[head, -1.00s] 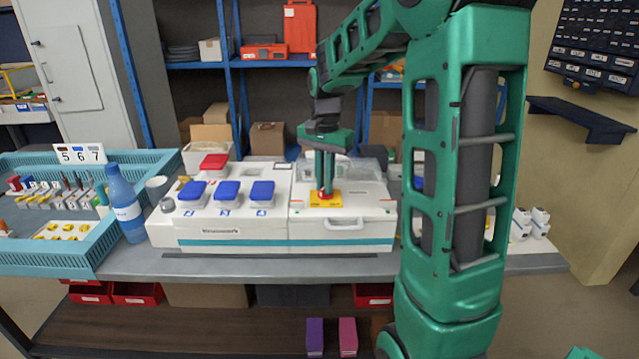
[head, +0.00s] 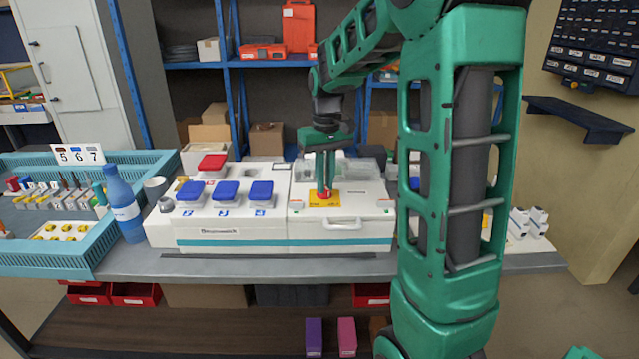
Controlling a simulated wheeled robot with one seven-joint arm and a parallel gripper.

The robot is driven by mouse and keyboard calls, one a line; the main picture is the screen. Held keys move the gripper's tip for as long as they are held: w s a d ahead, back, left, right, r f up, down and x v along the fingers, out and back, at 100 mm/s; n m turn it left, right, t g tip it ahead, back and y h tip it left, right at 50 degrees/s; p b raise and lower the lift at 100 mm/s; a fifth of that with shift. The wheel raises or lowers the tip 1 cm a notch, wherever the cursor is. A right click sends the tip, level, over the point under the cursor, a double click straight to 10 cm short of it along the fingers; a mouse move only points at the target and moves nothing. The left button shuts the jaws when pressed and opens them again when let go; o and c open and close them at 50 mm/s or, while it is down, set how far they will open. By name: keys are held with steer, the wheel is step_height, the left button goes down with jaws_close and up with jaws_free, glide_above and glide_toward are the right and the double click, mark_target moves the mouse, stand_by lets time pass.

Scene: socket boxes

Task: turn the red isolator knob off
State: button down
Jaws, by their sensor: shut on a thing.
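The red isolator knob (head: 324,194) sits on a yellow plate (head: 325,203) on top of the white box, on its right-hand section. My gripper (head: 325,188) points straight down at the knob and is shut on it. The fingers cover most of the knob, so its turned angle cannot be read. The white box (head: 230,242) with a teal stripe stands on the bench, with a handle on the front of its right-hand section.
Several blue-lidded sockets (head: 226,190) and one red-lidded socket (head: 211,162) are left of the knob. A blue bottle (head: 123,205) stands by a teal crate (head: 75,258) at left. A clear cover (head: 335,166) is behind the gripper.

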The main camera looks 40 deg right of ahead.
steer(key=shift+w+n, duration=0.2)
steer(key=shift+n, duration=2)
steer(key=c, duration=1.8)
jaws_free()
steer(key=shift+s+d, duration=0.1)
step_height(320, 180, up, 11)
steer(key=shift+f, duration=0.15)
steer(key=s+a+f+m, duration=0.1)
steer(key=s+f+m, duration=0.2)
steer(key=s, duration=0.6)
steer(key=s+a+f+m, duration=0.1)
steer(key=s+f, duration=0.4)
steer(key=s, duration=0.5)
steer(key=s+a+f+m, duration=0.2)
steer(key=s+f+m, duration=0.2)
steer(key=s, duration=0.5)
steer(key=shift+s+f+m, duration=0.3)
steer(key=shift+f, duration=0.1)
